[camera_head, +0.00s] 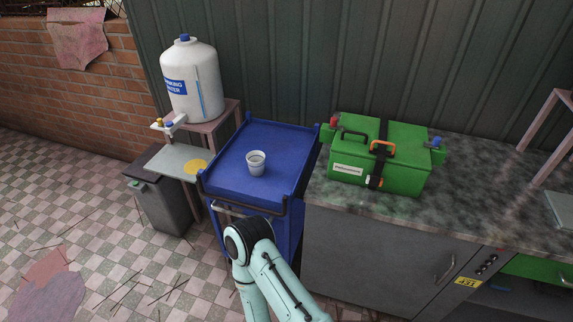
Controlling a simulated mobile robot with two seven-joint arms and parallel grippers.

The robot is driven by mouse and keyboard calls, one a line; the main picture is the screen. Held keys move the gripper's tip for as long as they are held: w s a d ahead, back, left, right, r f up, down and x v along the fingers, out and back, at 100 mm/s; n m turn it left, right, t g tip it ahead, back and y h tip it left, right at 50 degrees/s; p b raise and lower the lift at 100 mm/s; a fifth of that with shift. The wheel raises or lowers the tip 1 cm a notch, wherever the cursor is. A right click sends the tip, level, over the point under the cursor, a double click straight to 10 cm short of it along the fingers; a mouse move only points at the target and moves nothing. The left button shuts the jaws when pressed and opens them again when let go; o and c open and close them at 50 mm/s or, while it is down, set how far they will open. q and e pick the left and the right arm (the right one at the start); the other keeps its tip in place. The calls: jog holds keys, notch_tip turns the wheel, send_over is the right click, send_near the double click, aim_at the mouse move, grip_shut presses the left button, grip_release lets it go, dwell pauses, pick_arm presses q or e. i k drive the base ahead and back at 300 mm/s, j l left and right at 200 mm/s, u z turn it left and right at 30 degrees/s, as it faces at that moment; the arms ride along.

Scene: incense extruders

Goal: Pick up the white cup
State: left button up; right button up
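A white cup (256,164) stands upright on the top of a blue cart (231,176) near the middle of the view. Its open rim faces up, and nothing touches its sides. One of my arms, pale green with a dark joint, rises from the bottom edge in front of the cart, and its bend is near the cart's front edge. Neither of my grippers shows, so I cannot see their fingers or whether they hold anything.
A white water tank (192,85) with a tap stands on a stand behind the cart's left. A green box (350,155) sits on the stone counter (470,190) to the right. A dark bin (160,205) stands at the left. The cart top around the cup is clear.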

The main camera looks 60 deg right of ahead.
aim_at(255, 159)
jog(key=z, duration=1.8)
jog(key=i+j, duration=0.15)
jog(key=j, duration=0.2)
jog(key=i+j+z, duration=0.15)
jog(key=j, duration=0.15)
jog(key=i+j, duration=0.1)
jog(key=j, duration=0.25)
jog(key=i+j+z, duration=0.15)
jog(key=j, duration=0.2)
jog(key=k+l, duration=0.05)
